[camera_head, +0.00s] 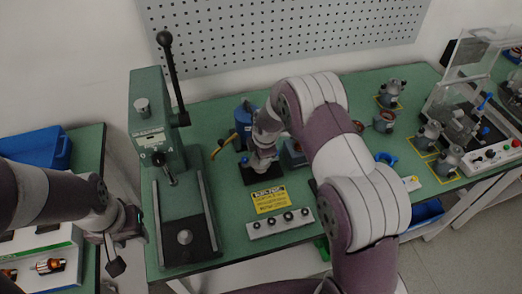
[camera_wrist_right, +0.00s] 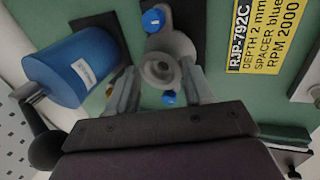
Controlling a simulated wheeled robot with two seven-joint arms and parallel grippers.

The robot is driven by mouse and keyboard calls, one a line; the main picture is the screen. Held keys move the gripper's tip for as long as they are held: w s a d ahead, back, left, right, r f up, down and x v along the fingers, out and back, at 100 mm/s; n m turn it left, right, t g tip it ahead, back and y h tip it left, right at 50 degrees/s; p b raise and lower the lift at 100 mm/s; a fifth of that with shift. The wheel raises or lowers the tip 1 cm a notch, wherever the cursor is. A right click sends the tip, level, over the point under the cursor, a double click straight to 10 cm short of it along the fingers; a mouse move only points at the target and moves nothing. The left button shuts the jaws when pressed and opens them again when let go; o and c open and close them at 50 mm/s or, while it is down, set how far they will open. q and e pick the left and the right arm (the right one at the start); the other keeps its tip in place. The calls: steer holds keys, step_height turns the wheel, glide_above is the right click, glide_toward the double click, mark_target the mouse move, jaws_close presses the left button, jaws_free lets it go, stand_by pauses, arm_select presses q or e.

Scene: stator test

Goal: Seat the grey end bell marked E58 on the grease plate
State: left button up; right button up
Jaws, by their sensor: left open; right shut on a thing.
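The grey end bell (camera_wrist_right: 168,58) is between the fingertips of my right gripper (camera_wrist_right: 160,88), which is shut on it; no E58 mark is legible. Small blue parts show at its top and bottom in the right wrist view. In the head view my right gripper (camera_head: 262,150) is over a dark flat plate (camera_head: 250,179) on the green bench, partly hidden by my arm. This may be the grease plate; a dark plate also shows behind the bell in the right wrist view (camera_wrist_right: 197,20). I cannot tell whether bell and plate touch. My left gripper (camera_head: 122,238) is open and empty, left of the press.
A blue canister (camera_wrist_right: 75,68) stands beside the right gripper. A lever press (camera_head: 150,120) stands on the left. A yellow sign (camera_head: 270,199) and a knob strip (camera_head: 281,222) lie in front. Several grey housings (camera_head: 428,134) and a clear-covered fixture (camera_head: 485,130) stand at right.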

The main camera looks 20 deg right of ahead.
steer(key=shift+f+b, duration=0.7)
steer(key=shift+f, duration=0.4)
steer(key=shift+f+b, duration=0.45)
steer(key=shift+f, duration=0.1)
steer(key=o, duration=1)
steer(key=b+v, duration=0.1)
steer(key=v, duration=1.1)
steer(key=shift+s+r, duration=0.1)
steer(key=shift+r, duration=0.25)
